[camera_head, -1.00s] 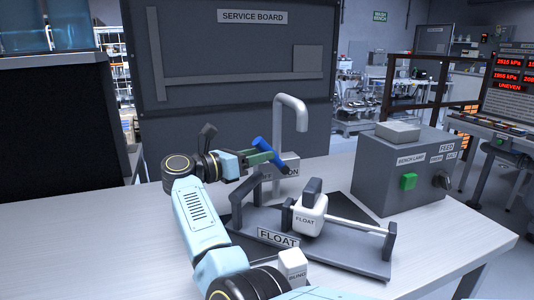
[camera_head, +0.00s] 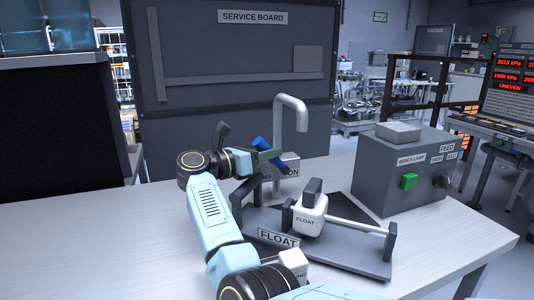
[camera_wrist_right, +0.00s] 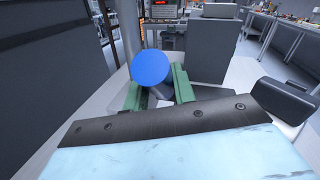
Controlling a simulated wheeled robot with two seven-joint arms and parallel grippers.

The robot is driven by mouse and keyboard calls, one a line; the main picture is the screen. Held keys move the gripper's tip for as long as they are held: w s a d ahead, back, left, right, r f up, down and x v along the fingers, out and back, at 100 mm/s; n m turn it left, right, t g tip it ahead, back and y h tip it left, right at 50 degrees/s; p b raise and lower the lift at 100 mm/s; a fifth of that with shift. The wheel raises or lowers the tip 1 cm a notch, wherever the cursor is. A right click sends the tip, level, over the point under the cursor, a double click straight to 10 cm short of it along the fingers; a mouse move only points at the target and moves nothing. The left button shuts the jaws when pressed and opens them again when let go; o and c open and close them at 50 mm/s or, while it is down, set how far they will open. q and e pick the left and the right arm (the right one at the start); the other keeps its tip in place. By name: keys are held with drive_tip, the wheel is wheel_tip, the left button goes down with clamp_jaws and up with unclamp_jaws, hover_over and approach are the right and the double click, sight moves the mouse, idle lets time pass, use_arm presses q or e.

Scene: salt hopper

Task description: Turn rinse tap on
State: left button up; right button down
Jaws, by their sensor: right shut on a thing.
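The rinse tap is a grey upright pipe with a hooked spout (camera_head: 291,112), standing at the back of the bench. Its blue handle (camera_head: 261,144) sits at the left of the pipe, slanting from upper left to lower right. Below it is a grey block (camera_head: 291,163) with an ON label on its right and a partly covered OFF label on its left. My right gripper (camera_head: 270,155) is shut on the blue handle. In the right wrist view the handle's round blue end (camera_wrist_right: 150,67) shows between the green fingers. My left gripper is not in view.
The float stand (camera_head: 365,247) with its white float (camera_head: 309,215) lies close in front of the tap. A grey feed box (camera_head: 400,165) with a green button stands at right. The service board (camera_head: 235,60) rises behind. The bench's left part (camera_head: 90,240) is clear.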

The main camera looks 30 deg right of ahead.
drive_tip(key=shift+s+d+r+y, duration=0.1)
drive_tip(key=shift+d+r+y, duration=0.25)
drive_tip(key=shift+y, duration=0.35)
drive_tip(key=shift+d+r+m+y+p, duration=0.15)
drive_tip(key=shift+m+y+p, duration=0.15)
drive_tip(key=shift+y+p, duration=0.1)
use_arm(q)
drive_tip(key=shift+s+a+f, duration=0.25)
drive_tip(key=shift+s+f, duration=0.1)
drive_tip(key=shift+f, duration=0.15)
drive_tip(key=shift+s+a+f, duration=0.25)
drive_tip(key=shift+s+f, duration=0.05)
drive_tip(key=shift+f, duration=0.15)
use_arm(e)
drive_tip(key=shift+d+y, duration=0.2)
drive_tip(key=shift+y, duration=0.1)
drive_tip(key=c, duration=1.1)
unclamp_jaws()
drive_tip(key=shift+c, duration=0.2)
drive_tip(key=shift+a, duration=0.15)
